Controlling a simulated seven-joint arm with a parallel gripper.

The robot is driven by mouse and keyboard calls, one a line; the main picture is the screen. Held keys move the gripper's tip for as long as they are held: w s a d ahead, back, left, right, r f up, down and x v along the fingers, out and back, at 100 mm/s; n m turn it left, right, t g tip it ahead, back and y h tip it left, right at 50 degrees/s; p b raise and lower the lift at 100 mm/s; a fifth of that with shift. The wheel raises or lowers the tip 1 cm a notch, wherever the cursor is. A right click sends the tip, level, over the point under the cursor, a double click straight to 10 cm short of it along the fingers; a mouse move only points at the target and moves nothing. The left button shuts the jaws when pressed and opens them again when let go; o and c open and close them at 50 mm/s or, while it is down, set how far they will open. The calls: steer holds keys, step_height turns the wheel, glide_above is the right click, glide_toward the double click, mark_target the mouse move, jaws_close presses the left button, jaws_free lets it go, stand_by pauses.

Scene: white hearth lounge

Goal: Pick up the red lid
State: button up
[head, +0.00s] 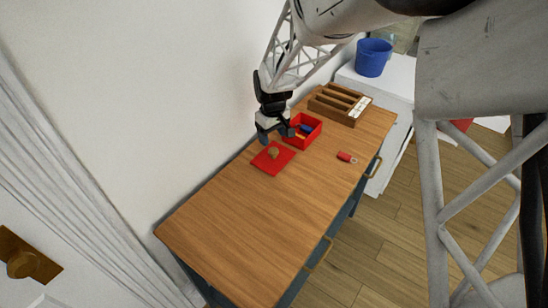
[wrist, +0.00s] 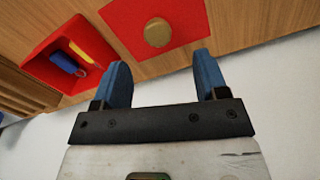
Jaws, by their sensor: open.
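The red lid (head: 267,161) is a flat red square with a round tan knob (head: 274,153), lying on the wooden table top near the wall. In the wrist view the red lid (wrist: 128,17) is at the top, with its knob (wrist: 157,32) just beyond the gap between the fingers. My gripper (head: 276,138) is open and empty, above the table close to the lid and the red box. It also shows in the wrist view (wrist: 163,75), with two blue fingers spread apart. The lid is apart from the fingers in the wrist view.
An open red box (head: 318,134) holds blue and yellow items, beside the lid. A wooden slotted tray (head: 318,105) stands behind it. A red tagged item (head: 345,157) lies near the right edge. A blue bucket (head: 373,58) stands on a white cabinet. The table's near part is clear.

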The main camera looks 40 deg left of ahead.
mark_target(273, 150)
steer(key=shift+f, duration=0.1)
steer(key=shift+f, duration=1.2)
steer(key=shift+f, duration=0.1)
steer(key=shift+w+f, duration=0.15)
steer(key=shift+f, duration=2.35)
steer(key=shift+c, duration=0.3)
steer(key=c, duration=1)
